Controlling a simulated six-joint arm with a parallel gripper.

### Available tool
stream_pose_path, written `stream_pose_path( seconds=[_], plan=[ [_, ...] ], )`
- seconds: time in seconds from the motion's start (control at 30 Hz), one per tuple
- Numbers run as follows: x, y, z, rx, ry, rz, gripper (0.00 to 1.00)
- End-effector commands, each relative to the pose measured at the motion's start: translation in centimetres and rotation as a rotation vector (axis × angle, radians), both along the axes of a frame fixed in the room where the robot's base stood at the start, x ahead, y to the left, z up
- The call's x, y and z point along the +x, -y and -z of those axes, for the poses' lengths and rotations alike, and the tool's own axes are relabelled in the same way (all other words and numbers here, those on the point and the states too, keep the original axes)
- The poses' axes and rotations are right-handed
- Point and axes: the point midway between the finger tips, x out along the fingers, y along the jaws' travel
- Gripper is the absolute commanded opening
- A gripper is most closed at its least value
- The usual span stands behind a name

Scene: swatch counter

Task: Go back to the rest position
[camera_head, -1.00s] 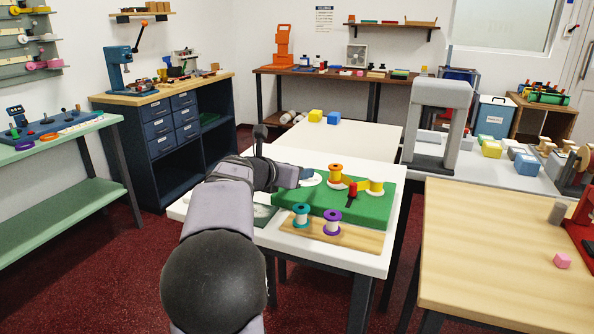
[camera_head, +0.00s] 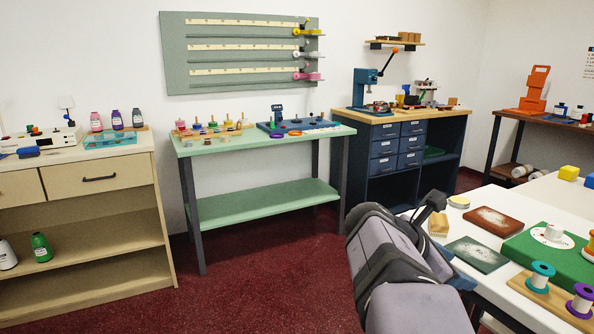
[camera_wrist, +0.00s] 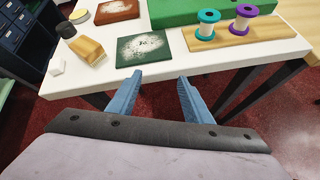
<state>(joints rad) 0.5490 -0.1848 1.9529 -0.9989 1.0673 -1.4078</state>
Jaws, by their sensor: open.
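My gripper (camera_wrist: 157,92) is open and empty in the wrist view, its two blue fingers apart in front of the white table's near edge. In the head view my arm reaches in from the bottom right, and its fingers are mostly hidden. A dark green plate with white powder (camera_wrist: 145,47) lies on the table just beyond the fingers. It also shows in the head view (camera_head: 478,254). A teal spool (camera_wrist: 208,24) and a purple spool (camera_wrist: 244,17) stand on a wooden board (camera_wrist: 225,36) to the right.
A mint bench (camera_head: 262,145) and a beige shelf unit (camera_head: 80,205) stand left. Open red floor (camera_head: 255,275) lies between.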

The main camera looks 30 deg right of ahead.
Motion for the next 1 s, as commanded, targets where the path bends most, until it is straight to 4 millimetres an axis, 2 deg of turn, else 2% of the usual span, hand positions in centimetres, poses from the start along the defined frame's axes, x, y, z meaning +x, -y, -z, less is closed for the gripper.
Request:
stream_pose_path(
  seconds=[0.03,0.17,0.27,0.37,0.5,0.6,0.7,0.8,0.87,1.0],
  plan=[
    [0.9,-1.6,1.4,0.044,0.041,0.001,0.46],
    [2.9,-5.5,5.5,0.176,0.177,0.045,0.46],
    [4.3,-9.7,9.2,0.306,0.293,0.113,0.46],
    [5.1,-15.0,13.1,0.455,0.405,0.231,0.46],
    [4.4,-22.9,17.8,0.645,0.529,0.48,0.46],
    [3.0,-28.1,20.2,0.739,0.587,0.692,0.46],
    [1.0,-32.4,22.0,0.789,0.624,0.912,0.46],
    [-1.2,-36.1,23.3,0.801,0.65,1.137,0.46],
    [-0.8,-35.7,20.7,0.803,0.662,1.133,0.46],
    [-0.7,-35.6,17.3,0.802,0.661,1.13,0.46]
  ],
)
